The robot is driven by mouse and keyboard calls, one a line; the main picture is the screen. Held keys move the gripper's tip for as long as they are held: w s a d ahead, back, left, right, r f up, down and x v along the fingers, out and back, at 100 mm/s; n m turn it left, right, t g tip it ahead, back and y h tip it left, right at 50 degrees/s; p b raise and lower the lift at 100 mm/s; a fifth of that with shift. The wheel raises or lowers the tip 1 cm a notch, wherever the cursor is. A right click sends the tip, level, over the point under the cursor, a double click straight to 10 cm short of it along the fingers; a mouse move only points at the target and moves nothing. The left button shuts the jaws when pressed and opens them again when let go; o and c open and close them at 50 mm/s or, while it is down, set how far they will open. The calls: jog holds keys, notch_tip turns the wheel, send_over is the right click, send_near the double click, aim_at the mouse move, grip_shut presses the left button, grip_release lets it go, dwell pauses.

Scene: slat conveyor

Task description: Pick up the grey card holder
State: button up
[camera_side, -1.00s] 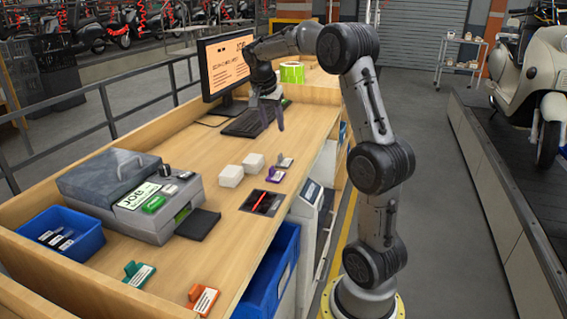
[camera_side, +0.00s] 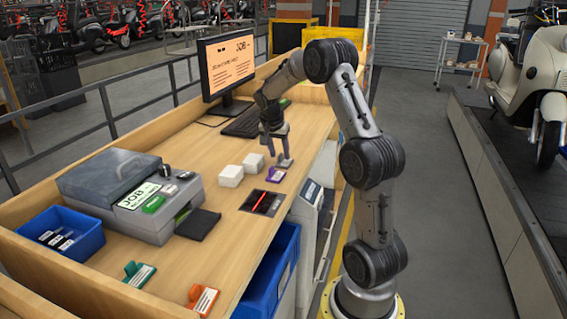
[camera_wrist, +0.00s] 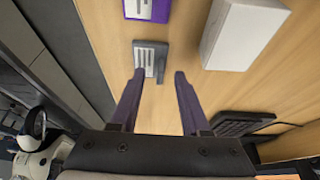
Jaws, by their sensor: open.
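The grey card holder (camera_wrist: 152,58) lies on the wooden desk in the wrist view, with a white lined label on its face. It sits just beyond my open fingertips, nearer the left finger. In the side view the grey card holder (camera_side: 285,163) is just below my gripper (camera_side: 279,153), near the desk's right edge. My gripper (camera_wrist: 160,75) is open and empty, with its two purple-grey fingers apart. I cannot tell from these frames how high the fingertips are above the desk.
A purple card holder (camera_side: 275,174) lies close by. It also shows in the wrist view (camera_wrist: 148,9). White boxes (camera_side: 231,176) stand to the left. A black tray with a red pen (camera_side: 262,202) lies in front. A keyboard (camera_side: 243,122) lies behind.

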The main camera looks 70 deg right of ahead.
grip_shut()
dwell(0.6)
